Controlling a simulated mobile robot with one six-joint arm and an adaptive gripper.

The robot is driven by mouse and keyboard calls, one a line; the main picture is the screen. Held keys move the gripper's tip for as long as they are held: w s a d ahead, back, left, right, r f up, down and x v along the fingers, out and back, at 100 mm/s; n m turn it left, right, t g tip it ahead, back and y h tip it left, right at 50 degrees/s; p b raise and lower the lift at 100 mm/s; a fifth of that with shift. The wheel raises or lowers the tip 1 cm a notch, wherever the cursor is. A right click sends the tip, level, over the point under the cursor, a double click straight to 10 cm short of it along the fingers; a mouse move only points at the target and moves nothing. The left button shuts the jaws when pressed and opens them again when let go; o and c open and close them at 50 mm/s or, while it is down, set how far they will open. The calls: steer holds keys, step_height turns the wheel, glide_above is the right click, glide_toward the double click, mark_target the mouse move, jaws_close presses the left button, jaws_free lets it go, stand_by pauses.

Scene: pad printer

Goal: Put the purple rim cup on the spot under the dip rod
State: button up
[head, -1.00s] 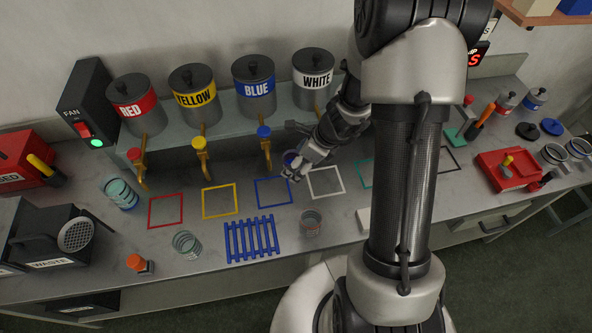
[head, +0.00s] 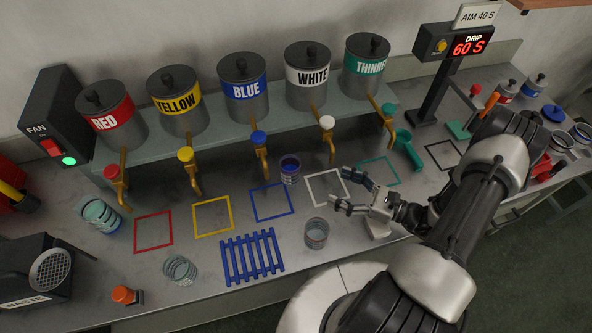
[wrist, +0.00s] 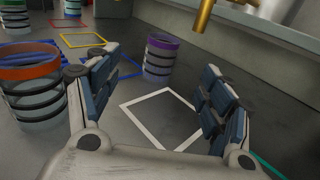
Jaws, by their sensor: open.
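The purple rim cup (head: 289,170) stands upright on the bench behind and right of the blue square, in front of the blue tap. In the wrist view the cup (wrist: 160,58) shows dark bands and stands beyond the left finger, apart from it. My gripper (head: 344,188) is open and empty, low over the white square, right of the cup. In the wrist view its fingers (wrist: 158,85) are spread with the white outline between them. I cannot pick out the dip rod for certain; a dark outlined square (head: 443,155) lies near the drip timer stand (head: 431,98).
An orange-rimmed cup (wrist: 30,80) stands close to the left finger; a clear cup (head: 316,233) stands in front of the white square (head: 327,187). Taps hang over the bench, including the white one (head: 328,135). A blue rack (head: 252,257) lies at the front.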

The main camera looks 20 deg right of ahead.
steer(key=shift+w+t, duration=0.1)
steer(key=shift+t, duration=0.2)
steer(key=b, duration=0.2)
glide_toward(290, 163)
steer(key=a+r, duration=0.3)
steer(key=a, duration=0.1)
steer(key=shift+w+a+r, duration=0.1)
steer(key=shift+w+r, duration=0.15)
steer(key=shift+r, duration=0.15)
steer(key=shift+b+x, duration=0.75)
steer(key=shift+x, duration=1.95)
steer(key=shift+w+f, duration=0.1)
steer(key=shift+w, duration=0.05)
steer(key=c, duration=1.7)
